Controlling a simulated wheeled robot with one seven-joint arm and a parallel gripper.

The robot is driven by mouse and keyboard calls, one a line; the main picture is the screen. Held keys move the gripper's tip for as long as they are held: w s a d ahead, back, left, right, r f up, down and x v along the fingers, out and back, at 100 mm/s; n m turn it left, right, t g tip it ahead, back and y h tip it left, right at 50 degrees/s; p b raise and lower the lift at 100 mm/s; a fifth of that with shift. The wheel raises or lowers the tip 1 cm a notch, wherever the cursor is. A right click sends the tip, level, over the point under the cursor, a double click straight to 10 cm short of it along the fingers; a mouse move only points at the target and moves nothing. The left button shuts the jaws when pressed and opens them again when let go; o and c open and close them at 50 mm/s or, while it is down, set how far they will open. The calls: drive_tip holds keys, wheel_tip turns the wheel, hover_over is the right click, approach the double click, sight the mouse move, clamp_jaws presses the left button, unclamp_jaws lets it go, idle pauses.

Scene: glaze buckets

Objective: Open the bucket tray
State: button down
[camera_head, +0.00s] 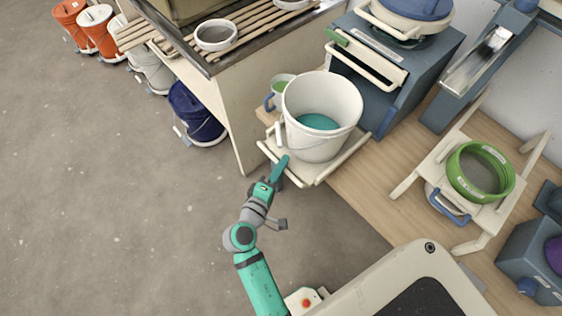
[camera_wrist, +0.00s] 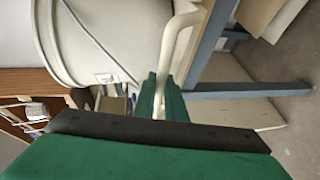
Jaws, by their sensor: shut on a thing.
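The bucket tray (camera_head: 343,160) is a cream pull-out tray at the end of the wooden bench, with a cream rail along its front edge. A white bucket (camera_head: 338,97) with teal glaze inside stands upright on it; it also shows in the wrist view (camera_wrist: 110,35). My gripper (camera_head: 280,167) is at the tray's front edge, below and left of the bucket. In the wrist view the green fingers (camera_wrist: 161,95) are closed around the cream rail (camera_wrist: 180,40). The exact contact is partly hidden by the fingers.
A small green-filled cup (camera_head: 283,84) sits behind the bucket. A blue-grey machine (camera_head: 395,85) stands behind the tray. A green ring-shaped sieve (camera_head: 481,171) rests on a cream stand to the right. A slatted rack (camera_head: 235,35) is behind left; floor at left is open.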

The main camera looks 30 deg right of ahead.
drive_tip(key=shift+w+a, duration=0.1)
drive_tip(key=shift+w, duration=0.05)
drive_tip(key=c, duration=2.1)
unclamp_jaws()
drive_tip(key=v, duration=1)
drive_tip(key=shift+s+a, duration=0.3)
